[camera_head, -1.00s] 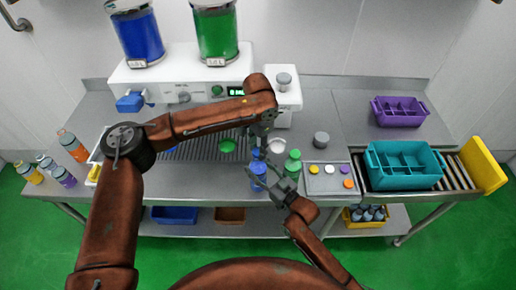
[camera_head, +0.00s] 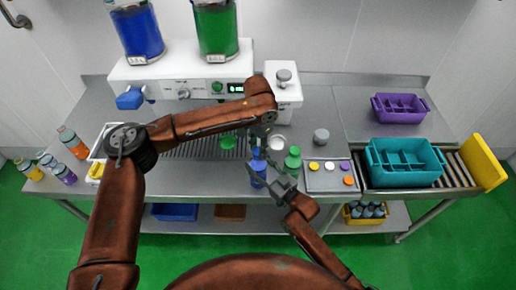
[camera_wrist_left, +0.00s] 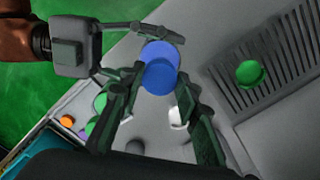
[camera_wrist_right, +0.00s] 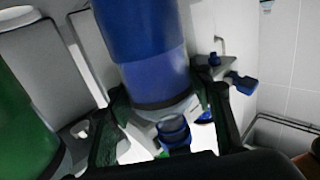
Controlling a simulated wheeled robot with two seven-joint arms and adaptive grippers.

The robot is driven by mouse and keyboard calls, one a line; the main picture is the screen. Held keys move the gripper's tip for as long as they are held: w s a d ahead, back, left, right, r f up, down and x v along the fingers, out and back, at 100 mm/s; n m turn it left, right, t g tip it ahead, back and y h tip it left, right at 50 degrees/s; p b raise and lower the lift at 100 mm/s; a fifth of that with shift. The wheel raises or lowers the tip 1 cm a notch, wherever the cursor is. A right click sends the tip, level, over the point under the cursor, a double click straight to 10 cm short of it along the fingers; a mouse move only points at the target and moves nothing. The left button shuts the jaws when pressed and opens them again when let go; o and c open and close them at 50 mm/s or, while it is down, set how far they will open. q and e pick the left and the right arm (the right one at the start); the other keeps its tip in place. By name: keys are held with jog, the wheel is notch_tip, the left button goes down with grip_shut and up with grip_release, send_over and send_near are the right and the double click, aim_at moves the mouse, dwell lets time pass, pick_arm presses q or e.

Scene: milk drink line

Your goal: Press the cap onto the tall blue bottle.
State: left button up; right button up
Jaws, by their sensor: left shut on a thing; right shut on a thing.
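The tall blue bottle (camera_head: 258,174) stands upright at the front of the table. My right gripper (camera_head: 268,172) is shut around its body from the right. The bottle's body (camera_wrist_right: 150,60) fills the middle of the right wrist view, which looks upside down. My left gripper (camera_head: 258,142) comes from above and is shut on the blue cap (camera_head: 257,153), directly over the bottle's neck. In the left wrist view the cap (camera_wrist_left: 158,79) shows between the left fingers, overlapping more blue behind it. I cannot tell whether the cap is fully seated.
A green bottle (camera_head: 293,160) stands close to the right of the blue bottle. A cap tray (camera_head: 322,188) with several coloured caps is further right, before a teal crate (camera_head: 406,180). The white machine (camera_head: 170,84) stands behind. Several bottles stand at the far left.

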pick_arm(q)
jog(key=shift+f, duration=0.6)
jog(key=o, duration=0.8)
notch_tip(320, 180, up, 12)
jog(key=shift+r, duration=0.1)
pick_arm(e)
jog(key=o, duration=1.8)
jog(key=shift+c, duration=0.2)
